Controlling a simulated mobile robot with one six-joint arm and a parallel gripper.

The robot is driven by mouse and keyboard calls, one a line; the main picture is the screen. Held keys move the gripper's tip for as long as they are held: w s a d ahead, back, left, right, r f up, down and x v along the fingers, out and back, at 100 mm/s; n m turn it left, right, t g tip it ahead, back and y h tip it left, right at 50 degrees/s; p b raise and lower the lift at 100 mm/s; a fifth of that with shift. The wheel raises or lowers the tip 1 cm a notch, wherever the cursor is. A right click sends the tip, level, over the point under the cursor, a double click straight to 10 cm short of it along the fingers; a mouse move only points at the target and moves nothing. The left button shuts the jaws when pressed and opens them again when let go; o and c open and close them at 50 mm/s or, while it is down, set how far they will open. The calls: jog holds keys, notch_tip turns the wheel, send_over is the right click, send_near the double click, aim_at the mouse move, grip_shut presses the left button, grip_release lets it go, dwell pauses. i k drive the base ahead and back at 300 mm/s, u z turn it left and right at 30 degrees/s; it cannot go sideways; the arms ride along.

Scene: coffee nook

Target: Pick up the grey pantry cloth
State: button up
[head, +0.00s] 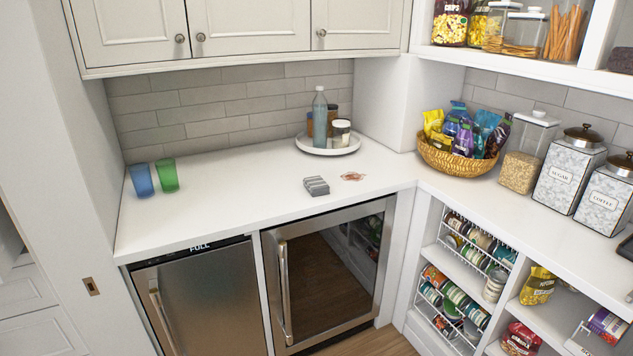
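The grey pantry cloth (316,186) lies folded on the white counter (240,205), near its front edge and above the glass-fronted appliance. It looks striped and forms a small flat stack. A reddish-brown smear or spill (353,177) is on the counter just to its right, apart from it. My gripper does not show in the head view, so its opening and its place relative to the cloth cannot be seen.
A round white tray (304,146) with a bottle and jars stands behind the cloth. A blue cup (141,180) and a green cup (166,175) are at the left. A snack basket (433,161) and canisters stand right. Cabinets (255,25) hang above.

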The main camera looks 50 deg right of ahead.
aim_at(316, 186)
jog(key=z, duration=0.4)
jog(key=i, duration=0.95)
jog(key=z, duration=0.35)
